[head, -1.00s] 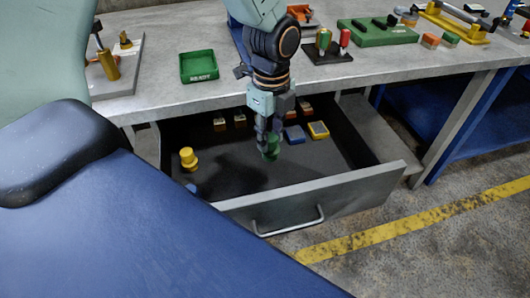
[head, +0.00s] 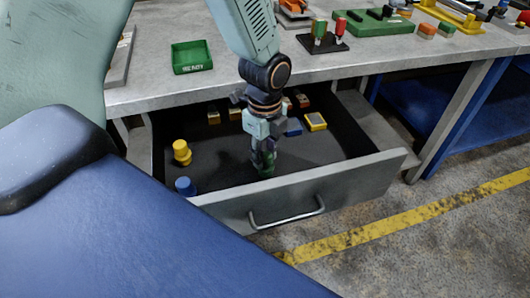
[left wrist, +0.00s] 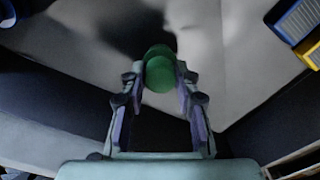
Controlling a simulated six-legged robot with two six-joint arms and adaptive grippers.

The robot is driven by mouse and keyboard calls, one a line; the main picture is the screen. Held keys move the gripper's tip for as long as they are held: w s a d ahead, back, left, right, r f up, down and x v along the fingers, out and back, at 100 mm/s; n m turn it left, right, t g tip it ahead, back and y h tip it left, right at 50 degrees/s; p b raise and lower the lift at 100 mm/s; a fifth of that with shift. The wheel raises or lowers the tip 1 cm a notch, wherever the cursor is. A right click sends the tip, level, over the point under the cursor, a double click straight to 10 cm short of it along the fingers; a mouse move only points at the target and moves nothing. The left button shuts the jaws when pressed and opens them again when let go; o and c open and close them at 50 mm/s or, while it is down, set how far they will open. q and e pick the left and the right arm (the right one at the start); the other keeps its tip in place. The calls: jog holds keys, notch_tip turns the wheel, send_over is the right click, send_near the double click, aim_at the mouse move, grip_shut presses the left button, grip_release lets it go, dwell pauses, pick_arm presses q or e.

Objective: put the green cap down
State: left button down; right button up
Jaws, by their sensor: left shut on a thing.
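The green cap (left wrist: 159,73) is between the fingertips of my left gripper (left wrist: 160,85) in the left wrist view. My left gripper, which also shows in the head view (head: 264,168), is shut on the cap and points down inside the open drawer (head: 300,196). The cap shows as a small dark green shape in the head view (head: 266,172), low over the drawer floor near the front wall. I cannot tell whether it touches the floor. My right gripper is not in view.
In the drawer, a yellow cap (head: 182,153) and a blue cap (head: 185,186) stand at the left. A blue block (head: 293,127) and a yellow block (head: 316,121) lie at the back right. A green tray (head: 192,57) stands on the bench (head: 150,90). The middle drawer floor is clear.

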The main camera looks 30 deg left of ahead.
pick_arm(q)
jog(key=shift+a+f, duration=0.1)
jog(key=shift+f, duration=0.05)
jog(key=c, duration=1.3)
grip_release()
jog(key=shift+c, duration=0.2)
jog(key=o, duration=0.3)
jog(key=shift+o, duration=0.2)
notch_tip(320, 180, up, 12)
jog(key=p, duration=0.4)
jog(key=shift+r, duration=0.2)
